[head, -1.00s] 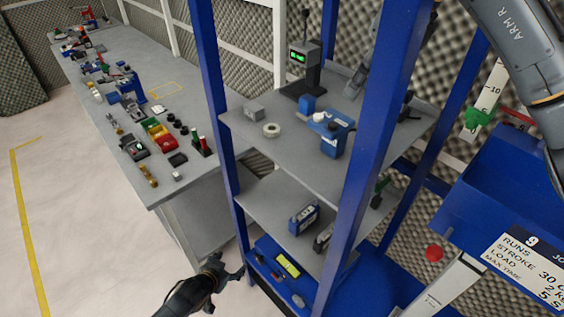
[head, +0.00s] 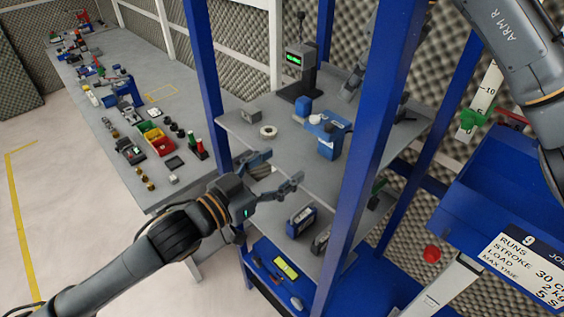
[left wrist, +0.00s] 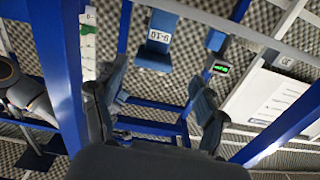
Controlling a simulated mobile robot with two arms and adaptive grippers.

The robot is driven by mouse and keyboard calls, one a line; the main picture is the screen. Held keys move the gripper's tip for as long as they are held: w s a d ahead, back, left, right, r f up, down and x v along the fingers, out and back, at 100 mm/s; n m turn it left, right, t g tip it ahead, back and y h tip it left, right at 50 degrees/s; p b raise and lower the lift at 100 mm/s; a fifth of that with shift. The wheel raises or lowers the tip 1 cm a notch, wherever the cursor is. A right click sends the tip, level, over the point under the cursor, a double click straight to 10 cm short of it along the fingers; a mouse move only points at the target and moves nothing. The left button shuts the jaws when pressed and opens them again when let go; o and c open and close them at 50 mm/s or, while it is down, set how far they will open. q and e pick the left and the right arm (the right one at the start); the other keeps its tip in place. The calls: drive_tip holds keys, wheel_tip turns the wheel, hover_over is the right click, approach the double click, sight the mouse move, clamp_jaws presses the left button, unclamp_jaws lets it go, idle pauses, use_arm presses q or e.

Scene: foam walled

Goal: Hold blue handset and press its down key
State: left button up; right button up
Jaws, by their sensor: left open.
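A dark blue handset-like device (head: 301,221) stands on the middle shelf board in the head view; its keys are too small to make out. A greyer device (head: 321,240) stands just in front and to its right. My left gripper (head: 286,166) is open and empty at the shelf's left front, its fingers overlapping the gap between the upper and middle boards, above and left of the blue device. In the left wrist view the open fingers (left wrist: 157,75) have nothing between them, and no handset can be made out. My right gripper is out of view.
Blue posts (head: 370,130) frame the shelf. The upper board (head: 262,150) holds a white ring, a blue dispenser and a green-display instrument (head: 296,62). A yellow item (head: 286,266) lies in the blue bottom tray. A cluttered bench (head: 150,100) runs at left; my right arm is top right.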

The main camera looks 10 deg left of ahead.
sight(326, 141)
use_arm(q)
drive_tip(key=x, duration=0.9)
drive_tip(key=r+x, duration=0.1)
drive_tip(key=x, duration=0.4)
drive_tip(key=shift+d, duration=0.1)
drive_tip(key=shift+s, duration=0.1)
drive_tip(key=c, duration=1.2)
drive_tip(key=shift+c, duration=1.1)
use_arm(e)
drive_tip(key=shift+c, duration=0.8)
clamp_jaws()
use_arm(q)
drive_tip(key=shift+f, duration=0.1)
